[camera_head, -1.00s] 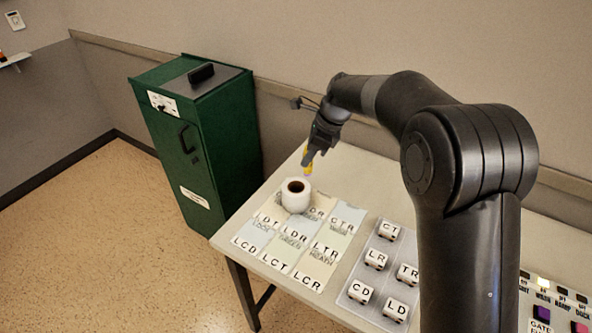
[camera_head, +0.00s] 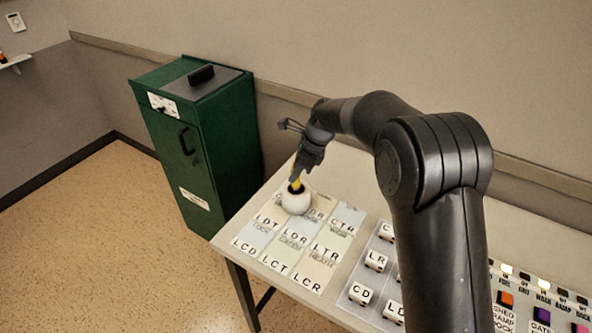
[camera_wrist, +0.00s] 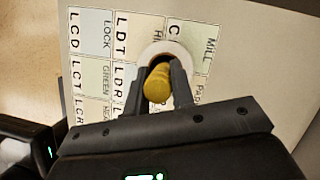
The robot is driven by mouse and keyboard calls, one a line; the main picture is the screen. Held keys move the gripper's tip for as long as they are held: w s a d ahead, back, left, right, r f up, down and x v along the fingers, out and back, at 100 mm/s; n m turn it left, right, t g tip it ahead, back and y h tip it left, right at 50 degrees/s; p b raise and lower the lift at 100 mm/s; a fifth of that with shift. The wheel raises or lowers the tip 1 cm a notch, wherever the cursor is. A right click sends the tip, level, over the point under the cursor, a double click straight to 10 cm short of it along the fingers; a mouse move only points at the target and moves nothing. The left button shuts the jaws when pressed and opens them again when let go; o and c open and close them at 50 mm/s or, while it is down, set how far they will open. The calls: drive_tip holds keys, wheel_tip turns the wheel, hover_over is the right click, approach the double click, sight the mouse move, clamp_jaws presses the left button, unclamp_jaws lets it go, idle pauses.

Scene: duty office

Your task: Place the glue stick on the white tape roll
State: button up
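The white tape roll (camera_head: 296,203) stands on the printed cards near the back left of the table, its dark hole facing up. The yellow glue stick (camera_head: 296,186) is upright or slightly tilted over the hole of the roll. My gripper (camera_head: 301,174) is above the roll with its fingers pointing down. In the wrist view the glue stick (camera_wrist: 158,84) sits between the two fingers of my gripper (camera_wrist: 160,92), with the tape roll (camera_wrist: 181,50) just beyond it. Whether its lower end touches the roll or enters the hole is hidden.
Labelled cards (camera_head: 290,243) lie around the roll on the table (camera_head: 240,238). A tray (camera_head: 366,277) with several lettered blocks is at the right. A green cabinet (camera_head: 205,145) stands left of the table. Coloured buttons (camera_head: 541,315) are at the lower right.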

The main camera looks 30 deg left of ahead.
drive_tip(key=o, duration=0.5)
drive_tip(key=shift+c, duration=0.2)
drive_tip(key=v, duration=1.2)
drive_tip(key=shift+w+d+r, duration=0.1)
drive_tip(key=shift+r, duration=0.05)
